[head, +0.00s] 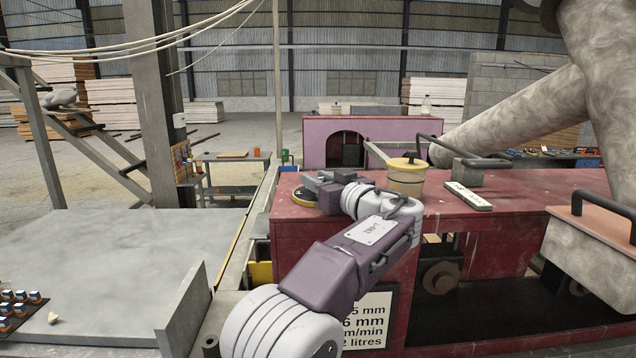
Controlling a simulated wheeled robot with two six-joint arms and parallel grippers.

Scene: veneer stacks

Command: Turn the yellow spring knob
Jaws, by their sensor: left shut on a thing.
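The yellow spring knob (297,205) looks like a low, dark round disc with a yellow rim. It is on the left end of the red machine's top in the head view. My left gripper (318,187) is over it with its fingers closed on it. The fingers and wrist hide much of the knob, so I cannot see the exact contact or how far it is turned. My right gripper is not in view.
A beige pot with a yellow lid (406,178) stands just right of my left wrist. A pale labelled bar (468,196) lies farther right on the red machine (530,195). A grey table (100,250) is at left. A large pale pipe (520,110) crosses the upper right.

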